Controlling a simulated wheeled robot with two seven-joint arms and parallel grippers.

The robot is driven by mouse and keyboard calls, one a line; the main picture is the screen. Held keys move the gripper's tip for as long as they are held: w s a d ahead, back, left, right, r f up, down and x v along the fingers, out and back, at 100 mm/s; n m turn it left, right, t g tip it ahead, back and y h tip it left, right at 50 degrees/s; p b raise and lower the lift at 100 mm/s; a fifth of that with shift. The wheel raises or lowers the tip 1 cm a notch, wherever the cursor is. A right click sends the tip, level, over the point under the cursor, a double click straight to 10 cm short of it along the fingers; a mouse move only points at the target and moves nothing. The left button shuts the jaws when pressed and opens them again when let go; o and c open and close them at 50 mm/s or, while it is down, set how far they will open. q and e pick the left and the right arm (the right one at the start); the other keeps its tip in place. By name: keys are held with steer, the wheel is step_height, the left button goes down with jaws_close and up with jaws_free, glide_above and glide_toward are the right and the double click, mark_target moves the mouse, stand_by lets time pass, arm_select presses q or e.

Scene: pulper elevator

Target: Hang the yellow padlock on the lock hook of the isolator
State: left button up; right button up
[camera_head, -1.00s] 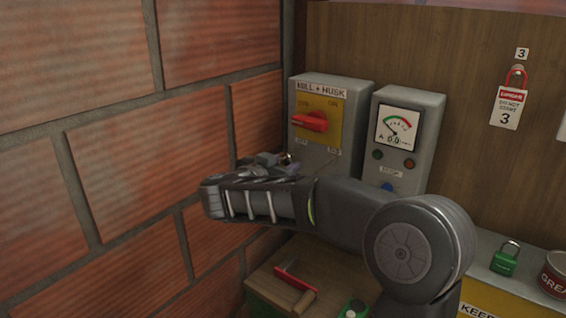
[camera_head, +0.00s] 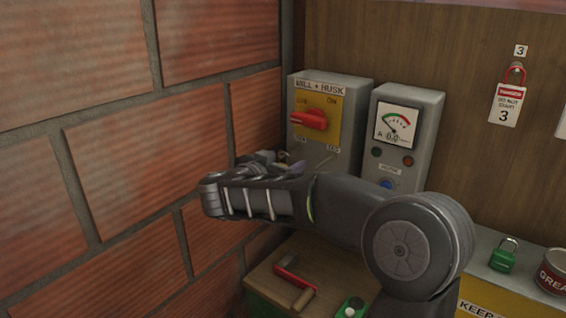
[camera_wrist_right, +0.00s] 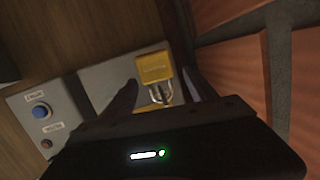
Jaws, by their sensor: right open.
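The isolator (camera_head: 349,88) is a grey box labelled MILL HUSK, with a red rotary handle (camera_head: 309,119) on a yellow plate. My right gripper (camera_head: 268,160) is at its lower left and hides that part in the head view. In the right wrist view, which looks roughly upside down, the yellow padlock (camera_wrist_right: 154,68) shows between the tips of my open right fingers, with gaps on both sides. Its metal shackle points toward the gripper. The lock hook is not clear, so I cannot tell whether the shackle is around it. My left gripper is out of view.
The ammeter box (camera_head: 423,140) stands right of the isolator. The brick wall (camera_head: 180,150) is close on the left. A green padlock (camera_head: 503,256) and a grease tin (camera_head: 553,272) stand at right.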

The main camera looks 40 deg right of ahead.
steer(key=p+v, duration=0.4)
steer(key=v, duration=0.4)
stand_by(0.4)
stand_by(0.5)
